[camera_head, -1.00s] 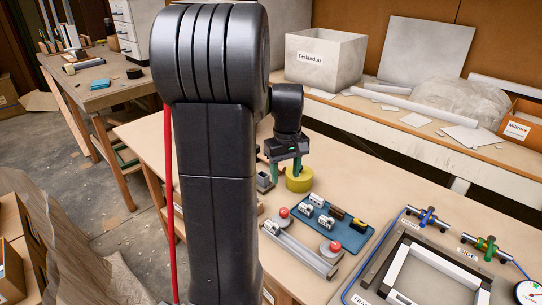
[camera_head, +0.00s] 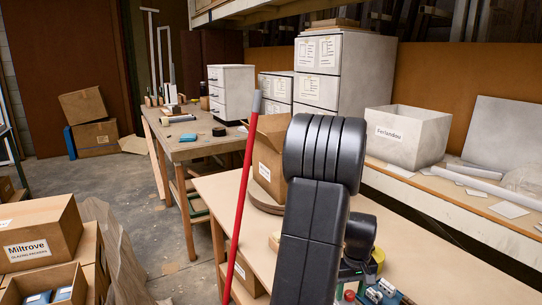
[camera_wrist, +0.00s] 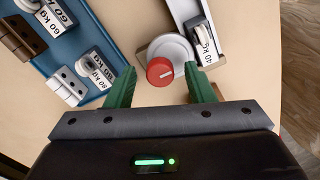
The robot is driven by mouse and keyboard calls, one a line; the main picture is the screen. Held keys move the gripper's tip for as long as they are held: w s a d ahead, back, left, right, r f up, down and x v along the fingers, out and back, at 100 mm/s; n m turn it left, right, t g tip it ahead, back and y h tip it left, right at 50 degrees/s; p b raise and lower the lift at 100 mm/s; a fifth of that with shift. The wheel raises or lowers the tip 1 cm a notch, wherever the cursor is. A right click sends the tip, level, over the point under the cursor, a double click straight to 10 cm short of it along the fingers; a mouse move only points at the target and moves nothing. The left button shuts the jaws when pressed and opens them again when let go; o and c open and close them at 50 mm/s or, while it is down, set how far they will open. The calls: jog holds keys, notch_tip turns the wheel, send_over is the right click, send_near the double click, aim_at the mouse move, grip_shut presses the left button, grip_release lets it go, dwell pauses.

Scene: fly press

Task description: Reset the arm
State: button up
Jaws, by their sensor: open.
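My arm (camera_head: 318,205) rises in the middle of the head view, over the light wooden workbench (camera_head: 225,195). A round grey base with a red knob (camera_wrist: 159,71) lies just ahead of the gap between the fingers.
A blue tray (camera_wrist: 75,52) with labelled weights lies left of the fingers. A metal rail (camera_wrist: 187,12) is at the right. In the head view a red pole (camera_head: 243,190) stands left of my arm, a white Ferlandou box (camera_head: 406,137) sits behind, and Miltrove cartons (camera_head: 38,232) are at lower left.

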jog(key=shift+r, duration=0.15)
notch_tip(320, 180, up, 13)
notch_tip(320, 180, down, 14)
jog(key=shift+r, duration=0.2)
jog(key=shift+r+m, duration=0.15)
jog(key=shift+m, duration=0.25)
jog(key=shift+r+m, duration=0.1)
jog(key=shift+m, duration=0.7)
jog(key=m, duration=1)
jog(key=shift+m, duration=0.4)
jog(key=m, duration=0.4)
jog(key=shift+m, duration=0.3)
